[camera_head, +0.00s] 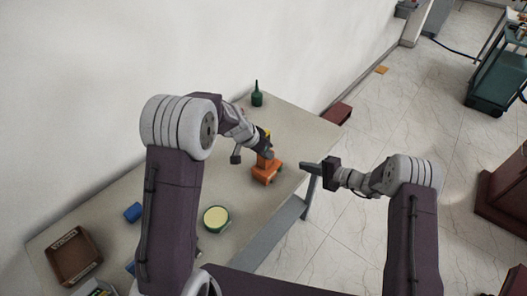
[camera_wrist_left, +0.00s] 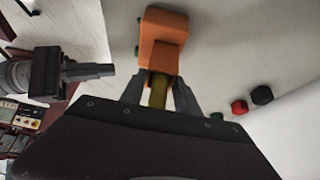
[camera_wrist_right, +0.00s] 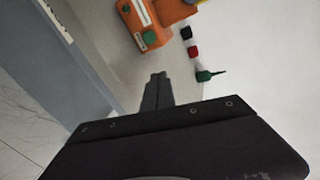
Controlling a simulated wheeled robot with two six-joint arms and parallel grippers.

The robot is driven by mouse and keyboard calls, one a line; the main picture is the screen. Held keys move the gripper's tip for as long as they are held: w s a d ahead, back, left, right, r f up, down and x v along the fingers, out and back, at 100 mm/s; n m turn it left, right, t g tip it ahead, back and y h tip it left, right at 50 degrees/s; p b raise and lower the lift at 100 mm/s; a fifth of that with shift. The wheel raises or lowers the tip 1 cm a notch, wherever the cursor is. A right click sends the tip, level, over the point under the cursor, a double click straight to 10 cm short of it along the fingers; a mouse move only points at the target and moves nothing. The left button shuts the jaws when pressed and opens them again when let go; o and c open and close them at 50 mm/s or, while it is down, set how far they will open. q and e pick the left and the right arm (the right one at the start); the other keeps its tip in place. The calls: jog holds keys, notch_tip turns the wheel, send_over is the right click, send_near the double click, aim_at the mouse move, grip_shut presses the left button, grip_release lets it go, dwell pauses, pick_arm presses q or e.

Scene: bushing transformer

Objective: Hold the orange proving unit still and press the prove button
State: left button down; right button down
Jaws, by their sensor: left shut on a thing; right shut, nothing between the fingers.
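The orange proving unit (camera_head: 266,173) stands on the table near its right edge. In the right wrist view the unit (camera_wrist_right: 158,17) shows a pale panel and a round green button (camera_wrist_right: 150,38) on its face. My left gripper (camera_head: 265,151) is shut at the unit's upper part. In the left wrist view its fingers (camera_wrist_left: 160,88) close around a yellowish piece directly below the orange body (camera_wrist_left: 160,50). My right gripper (camera_head: 304,166) is shut and empty, to the right of the unit and apart from it. Its closed fingertips (camera_wrist_right: 158,76) point toward the unit's side.
A green bottle (camera_head: 257,97) stands at the table's far end. Red (camera_wrist_right: 193,51) and black (camera_wrist_right: 186,32) pieces lie near it. A yellow-green round dish (camera_head: 216,218), a blue block (camera_head: 133,212) and a brown tray (camera_head: 73,257) are nearer. A white wall borders the table's left side.

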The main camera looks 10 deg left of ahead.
jog(key=s+d+m+h, duration=0.2)
jog(key=s+m+h, duration=0.3)
jog(key=s, duration=0.2)
send_near(279, 173)
jog(key=shift+m+g, duration=0.3)
jog(key=shift+m, duration=0.1)
jog(key=x, duration=0.4)
jog(key=shift+w+d+f, duration=0.25)
jog(key=shift+w+d, duration=0.05)
jog(key=shift+d, duration=0.05)
dwell(1.1)
jog(key=shift+w+a, duration=0.15)
jog(key=shift+a, duration=0.25)
jog(key=shift+d, duration=0.15)
jog(key=s+d, duration=0.3)
jog(key=d, duration=0.3)
dwell(0.5)
